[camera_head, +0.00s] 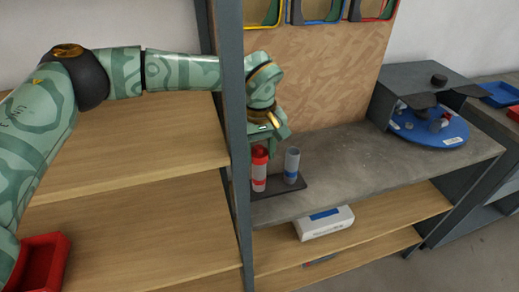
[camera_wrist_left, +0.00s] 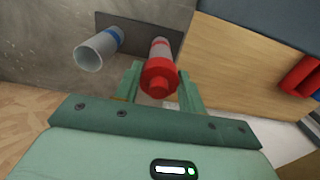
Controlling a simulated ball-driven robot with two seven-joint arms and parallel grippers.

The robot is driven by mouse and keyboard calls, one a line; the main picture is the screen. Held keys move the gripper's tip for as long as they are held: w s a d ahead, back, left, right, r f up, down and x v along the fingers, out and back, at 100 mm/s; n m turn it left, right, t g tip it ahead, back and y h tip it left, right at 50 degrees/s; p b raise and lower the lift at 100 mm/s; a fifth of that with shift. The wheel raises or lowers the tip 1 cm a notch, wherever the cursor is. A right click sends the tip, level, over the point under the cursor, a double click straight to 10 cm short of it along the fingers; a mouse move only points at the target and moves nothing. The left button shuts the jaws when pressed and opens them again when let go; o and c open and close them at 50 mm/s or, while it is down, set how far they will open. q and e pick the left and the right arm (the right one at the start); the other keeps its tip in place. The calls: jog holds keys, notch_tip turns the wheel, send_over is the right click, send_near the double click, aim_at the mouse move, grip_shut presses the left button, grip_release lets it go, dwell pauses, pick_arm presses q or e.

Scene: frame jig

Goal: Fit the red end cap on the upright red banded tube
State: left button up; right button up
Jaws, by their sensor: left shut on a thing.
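The red end cap (camera_head: 260,153) is at the top of the upright red banded tube (camera_head: 259,178), which has a pale body with a red band. My left gripper (camera_head: 264,143) is above the tube and shut on the cap. In the left wrist view the cap (camera_wrist_left: 159,78) sits between the two fingers, in line with the tube (camera_wrist_left: 160,47) behind it. The cap looks to meet the tube's top, but I cannot tell how fully it is seated. My right gripper is not in view.
A blue banded tube (camera_head: 292,165), open at the top, stands just right of the red one on a dark base plate (camera_head: 283,189). A grey shelf post (camera_head: 236,150) is close left of the gripper. A blue round tray (camera_head: 432,133) stands farther right, with clear grey worktop between.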

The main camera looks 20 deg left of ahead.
pick_arm(q)
jog(key=shift+s+a+f, duration=0.1)
jog(key=shift+s+f, duration=0.05)
jog(key=shift+f, duration=0.25)
jog(key=o, duration=1.4)
jog(key=shift+w, duration=0.25)
jog(key=shift+r, duration=0.3)
notch_tip(320, 180, up, 16)
jog(key=p, duration=0.2)
jog(key=shift+f+p, duration=0.15)
jog(key=shift+p, duration=0.15)
